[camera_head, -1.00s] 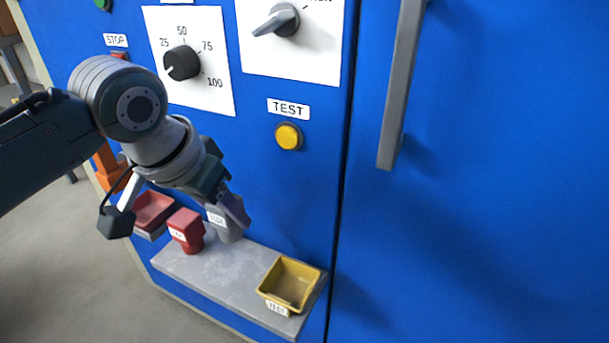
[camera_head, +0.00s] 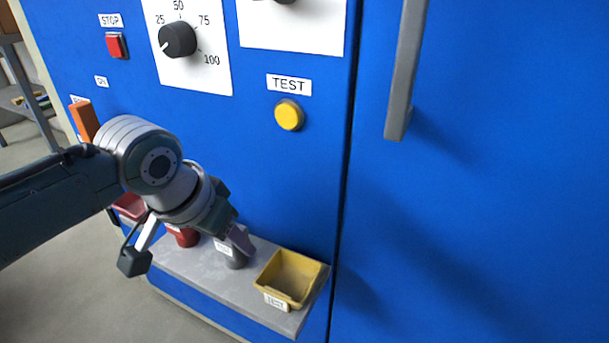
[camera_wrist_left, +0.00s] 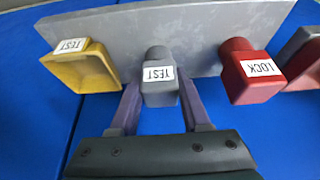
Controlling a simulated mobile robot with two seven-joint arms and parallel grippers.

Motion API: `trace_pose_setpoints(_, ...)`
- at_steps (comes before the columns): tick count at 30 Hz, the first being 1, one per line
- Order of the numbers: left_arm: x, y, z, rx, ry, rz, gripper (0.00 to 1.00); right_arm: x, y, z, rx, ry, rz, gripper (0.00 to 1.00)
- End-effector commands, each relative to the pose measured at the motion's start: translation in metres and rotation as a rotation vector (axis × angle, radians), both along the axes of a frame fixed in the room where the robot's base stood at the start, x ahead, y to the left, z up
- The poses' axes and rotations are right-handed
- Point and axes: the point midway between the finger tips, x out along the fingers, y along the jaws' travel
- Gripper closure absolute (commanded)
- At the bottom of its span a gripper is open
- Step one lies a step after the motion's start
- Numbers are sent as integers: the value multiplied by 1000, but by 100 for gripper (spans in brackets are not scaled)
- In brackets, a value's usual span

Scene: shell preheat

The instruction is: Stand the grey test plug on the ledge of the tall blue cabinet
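The grey test plug (camera_head: 236,259) has a white label and is at the ledge (camera_head: 197,267) of the tall blue cabinet (camera_head: 265,185), between a red plug and a yellow tray. It looks upright; its foot is at the ledge surface, though I cannot tell for sure that it touches. In the left wrist view the plug (camera_wrist_left: 160,92) shows its TEST label between both fingers. My left gripper (camera_head: 236,236) is shut on its upper part from above. My right gripper is in neither current view.
The red plug (camera_head: 184,237), labelled LOCK in the wrist view (camera_wrist_left: 252,86), stands close to the left. The yellow tray (camera_head: 292,273) sits on the ledge's right end. A red tray (camera_head: 130,207) is further left. The cabinet handle (camera_head: 405,75) juts out at the right.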

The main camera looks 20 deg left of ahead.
Motion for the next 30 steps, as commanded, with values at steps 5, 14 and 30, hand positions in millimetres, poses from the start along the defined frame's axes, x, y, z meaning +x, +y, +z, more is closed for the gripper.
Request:
trace_pose_setpoints(5,0,0,0,0,0,0,34,0,0,0,0,-1,0,0)
trace_pose_setpoints(14,0,0,0,0,0,0,23,0,0,0,1,-1,-1,0)
trace_pose_setpoints(30,-35,3,88,0,-1,-1,23,1,1,56,6,-1,-3,0)
